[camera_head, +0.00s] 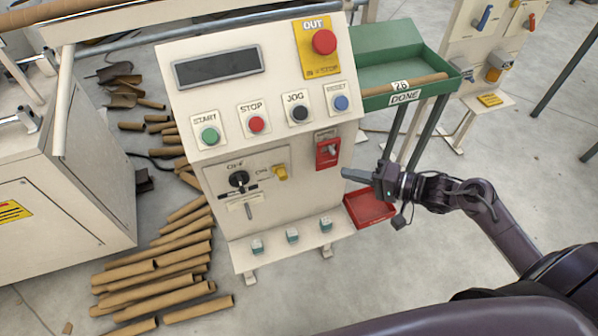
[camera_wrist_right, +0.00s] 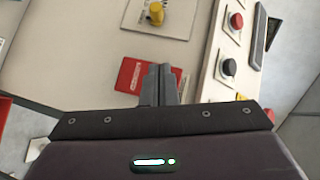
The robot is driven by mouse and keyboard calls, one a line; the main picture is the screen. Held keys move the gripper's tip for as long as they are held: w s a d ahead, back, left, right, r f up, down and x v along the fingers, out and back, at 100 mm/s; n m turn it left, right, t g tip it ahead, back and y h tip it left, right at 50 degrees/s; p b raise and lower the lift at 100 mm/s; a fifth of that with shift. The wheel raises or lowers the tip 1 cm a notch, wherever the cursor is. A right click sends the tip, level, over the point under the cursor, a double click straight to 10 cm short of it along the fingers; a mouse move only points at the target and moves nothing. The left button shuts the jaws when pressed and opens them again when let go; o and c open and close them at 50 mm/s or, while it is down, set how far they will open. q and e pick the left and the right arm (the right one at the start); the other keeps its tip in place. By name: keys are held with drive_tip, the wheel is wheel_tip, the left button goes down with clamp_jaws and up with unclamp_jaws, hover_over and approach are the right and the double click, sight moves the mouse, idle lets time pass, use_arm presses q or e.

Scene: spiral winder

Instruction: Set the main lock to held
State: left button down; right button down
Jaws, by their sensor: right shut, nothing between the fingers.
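A beige control cabinet stands in the middle of the head view. On its front is a black rotary switch (camera_head: 239,179) marked OFF and ON, with a yellow part (camera_head: 280,172) beside it. To their right a small red plate (camera_head: 327,151) carries a switch; its label is too small to read. The red plate also shows in the right wrist view (camera_wrist_right: 130,76), partly hidden by my fingers. I cannot tell which of these is the main lock. My right gripper (camera_head: 345,173) is shut and empty, just right of and below the red plate. My left gripper is not in view.
Coloured push buttons (camera_head: 256,124) and a red emergency stop (camera_head: 324,41) sit above on the sloped panel. A red tray (camera_head: 369,207) lies below my right gripper. A green DONE tray (camera_head: 395,60) holds a tube behind. Cardboard tubes (camera_head: 160,275) cover the floor at left.

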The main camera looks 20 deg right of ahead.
approach(285, 166)
drive_tip(key=x, duration=0.4)
drive_tip(key=shift+w+a+f, duration=0.1)
drive_tip(key=shift+w+f, duration=0.15)
drive_tip(key=shift+a+f, duration=0.25)
drive_tip(key=shift+a, duration=0.4)
drive_tip(key=shift+s, duration=0.1)
drive_tip(key=a+p, duration=0.3)
drive_tip(key=a, duration=0.2)
drive_tip(key=shift+s+p, duration=0.1)
drive_tip(key=shift+p, duration=0.2)
